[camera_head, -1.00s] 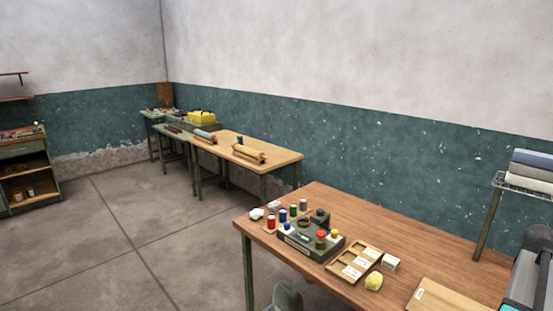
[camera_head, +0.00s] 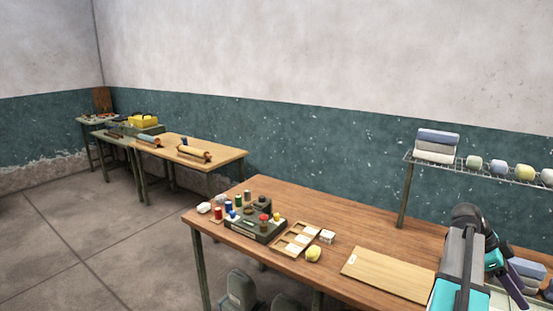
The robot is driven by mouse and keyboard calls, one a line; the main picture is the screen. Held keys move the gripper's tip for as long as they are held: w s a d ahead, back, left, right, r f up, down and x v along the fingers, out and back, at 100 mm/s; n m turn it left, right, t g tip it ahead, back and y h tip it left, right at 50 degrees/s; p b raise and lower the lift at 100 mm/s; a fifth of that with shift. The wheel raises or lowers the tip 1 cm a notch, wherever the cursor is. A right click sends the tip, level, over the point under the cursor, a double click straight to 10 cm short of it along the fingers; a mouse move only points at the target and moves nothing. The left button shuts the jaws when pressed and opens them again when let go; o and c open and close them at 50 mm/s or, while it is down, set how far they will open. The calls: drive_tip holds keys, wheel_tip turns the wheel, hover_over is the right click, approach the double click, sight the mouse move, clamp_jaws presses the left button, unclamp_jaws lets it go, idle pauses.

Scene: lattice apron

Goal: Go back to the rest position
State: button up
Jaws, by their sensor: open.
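My arm rises at the lower right of the head view, grey and teal, and bends down over the right part of the wooden bench (camera_head: 365,240). At its far end, past a teal joint, my gripper (camera_head: 505,285) shows as a small dark shape pointing down. It is open, and nothing shows in it. It is close in the picture to grey-blue blocks (camera_head: 527,272); whether it touches them I cannot tell.
A wire shelf (camera_head: 485,174) holds folded cloths and several balls.

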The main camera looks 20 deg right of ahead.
drive_tip(key=w+a+f+n+t+y, duration=0.1)
drive_tip(key=w+a+f+n+t, duration=0.2)
drive_tip(key=w+a+f+n, duration=0.65)
drive_tip(key=w+a+f+n+t, duration=0.2)
drive_tip(key=w+a+f+n, duration=0.3)
drive_tip(key=w+a+f, duration=0.85)
drive_tip(key=a+f+n+t+y, duration=0.15)
drive_tip(key=a+f+n, duration=0.3)
drive_tip(key=a, duration=0.85)
drive_tip(key=a+f+n+y, duration=0.25)
drive_tip(key=a+n, duration=0.25)
drive_tip(key=a, duration=0.8)
drive_tip(key=a+f+n+t+y, duration=0.1)
drive_tip(key=a+f+n, duration=0.3)
drive_tip(key=a, duration=0.8)
drive_tip(key=s+f+g+b, duration=0.6)
drive_tip(key=s+f+b, duration=0.4)
drive_tip(key=s+f, duration=1.6)
wheel_tip(320, 180, down, 2)
drive_tip(key=shift+a+f, duration=0.25)
drive_tip(key=shift+a, duration=0.1)
